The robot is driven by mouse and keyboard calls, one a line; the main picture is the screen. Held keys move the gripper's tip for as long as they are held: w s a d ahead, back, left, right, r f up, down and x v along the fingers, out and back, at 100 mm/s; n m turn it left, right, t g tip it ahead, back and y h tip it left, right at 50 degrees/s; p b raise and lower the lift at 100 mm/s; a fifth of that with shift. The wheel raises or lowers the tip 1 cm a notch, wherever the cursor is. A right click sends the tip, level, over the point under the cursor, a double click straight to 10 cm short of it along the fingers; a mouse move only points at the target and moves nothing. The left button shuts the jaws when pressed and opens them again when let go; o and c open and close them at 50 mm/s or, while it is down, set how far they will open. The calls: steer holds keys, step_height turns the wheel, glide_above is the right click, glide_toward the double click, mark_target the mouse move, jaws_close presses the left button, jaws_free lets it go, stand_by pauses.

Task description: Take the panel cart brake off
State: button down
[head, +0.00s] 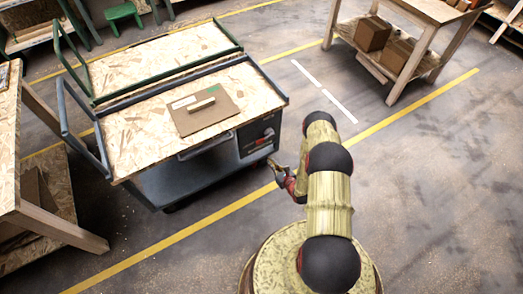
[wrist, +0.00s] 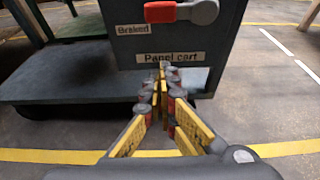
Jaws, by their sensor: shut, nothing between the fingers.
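The panel cart is a blue-grey cart (head: 190,178) with a chipboard top, left of my arm in the head view. On its end box (head: 252,143) is a small red brake handle (head: 268,133). In the wrist view the red handle (wrist: 160,12) lies level, pointing left from a grey pivot (wrist: 205,12). Below it are a "Braked" label (wrist: 132,29) and a "Panel cart" label (wrist: 172,57). My gripper (wrist: 163,70) is shut and empty, below the handle and apart from it. It also shows in the head view (head: 276,163), near the box's lower corner.
A brown board (head: 204,112) with a light block lies on the cart top. A green-framed cart (head: 165,62) stands directly behind. A wooden bench (head: 60,226) is at left, and a wooden table with boxes (head: 373,34) at the back right. The floor at right is clear.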

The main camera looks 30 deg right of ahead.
steer(key=b+x, duration=0.4)
steer(key=x, duration=0.6)
steer(key=shift+r+b, duration=0.45)
steer(key=shift+r, duration=1.6)
steer(key=shift+s, duration=0.15)
